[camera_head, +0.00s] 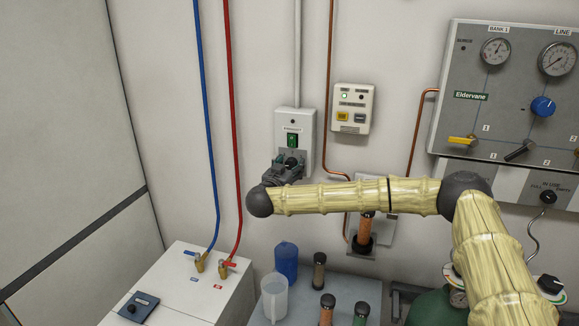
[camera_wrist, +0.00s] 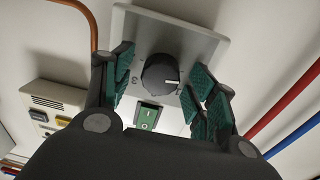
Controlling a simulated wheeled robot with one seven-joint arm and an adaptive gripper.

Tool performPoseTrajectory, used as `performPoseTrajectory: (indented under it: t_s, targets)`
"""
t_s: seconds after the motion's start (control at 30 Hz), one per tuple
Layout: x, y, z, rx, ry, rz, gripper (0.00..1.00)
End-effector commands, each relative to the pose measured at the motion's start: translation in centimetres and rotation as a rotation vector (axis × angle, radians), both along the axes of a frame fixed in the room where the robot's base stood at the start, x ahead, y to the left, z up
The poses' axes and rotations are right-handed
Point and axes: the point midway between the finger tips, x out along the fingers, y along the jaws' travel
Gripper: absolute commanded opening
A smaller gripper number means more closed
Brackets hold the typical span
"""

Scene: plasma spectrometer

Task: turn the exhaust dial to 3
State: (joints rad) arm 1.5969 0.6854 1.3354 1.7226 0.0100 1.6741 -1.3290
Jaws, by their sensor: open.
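The exhaust dial (camera_wrist: 160,73) is a round black knob on a pale wall plate (camera_wrist: 207,47). Its white pointer mark faces right in the wrist view, and a "3" shows at its left, on the opposite side. My gripper (camera_wrist: 158,85) is open, with its green-padded fingers on either side of the dial; I see gaps and cannot tell any contact. A green rocker switch (camera_wrist: 147,116) sits below the dial in the wrist view. In the head view, my gripper (camera_head: 285,168) is at the lower part of the plate (camera_head: 306,128), partly covering the dial.
A control box (camera_head: 352,108) with a yellow button is right of the plate. A copper pipe (camera_head: 329,90) runs between them. Blue (camera_head: 207,110) and red (camera_head: 232,110) hoses hang at left. Bottles and a beaker (camera_head: 275,297) stand below. A gauge panel (camera_head: 510,90) is at right.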

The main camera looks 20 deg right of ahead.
Motion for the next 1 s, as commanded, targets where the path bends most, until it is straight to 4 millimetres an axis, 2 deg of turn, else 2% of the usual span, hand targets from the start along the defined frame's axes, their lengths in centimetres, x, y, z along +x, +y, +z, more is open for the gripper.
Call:
performPoseTrajectory:
  t_s: [0.03,0.2,0.3,1.0]
  targets:
    - [-0.01,0.01,0.0,0.0,0.0,0.0,0.58]
    - [-0.01,0.02,0.01,0.0,0.0,0.0,0.27]
    - [-0.02,0.01,0.01,0.0,0.0,0.0,0.12]
    - [0.02,0.02,0.09,0.078,-0.057,0.0,0.12]
